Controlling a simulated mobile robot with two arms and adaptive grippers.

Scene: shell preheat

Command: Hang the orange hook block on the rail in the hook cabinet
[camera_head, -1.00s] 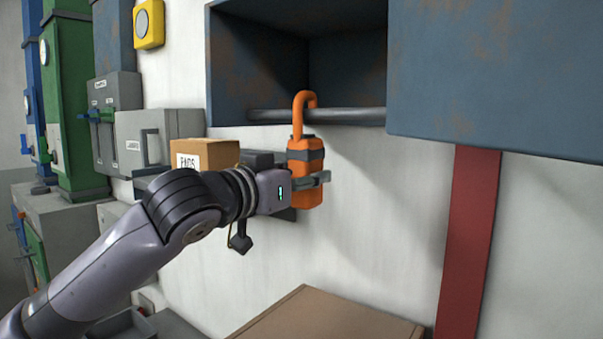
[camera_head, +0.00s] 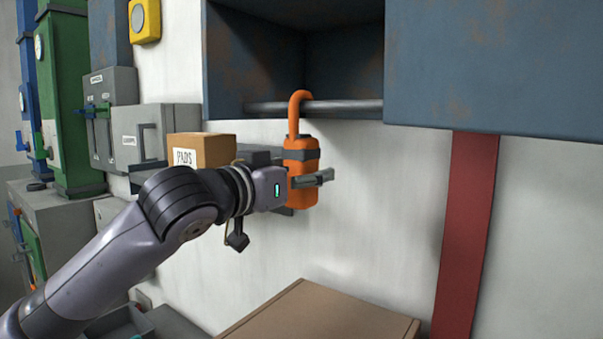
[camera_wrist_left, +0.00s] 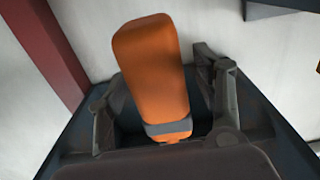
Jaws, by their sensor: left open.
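The orange hook block (camera_head: 302,198) hangs upright below the hook cabinet (camera_head: 300,50), with a dark grey band around its body. Its curved hook (camera_head: 299,97) reaches up to the rail (camera_head: 345,106) and appears to loop over it. My left gripper (camera_head: 322,178) is at the block's body, with its fingers around it and open. In the left wrist view the block (camera_wrist_left: 155,75) stands between the two spread fingers, with a gap on the right side. Whether a finger touches it on the left is unclear. My right gripper is not in view.
A cardboard box marked PADS (camera_head: 205,151) stands on a shelf left of the block. A brown box top (camera_head: 315,315) lies below. A closed blue cabinet (camera_head: 490,65) and a red post (camera_head: 467,230) are at the right. The wall between is clear.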

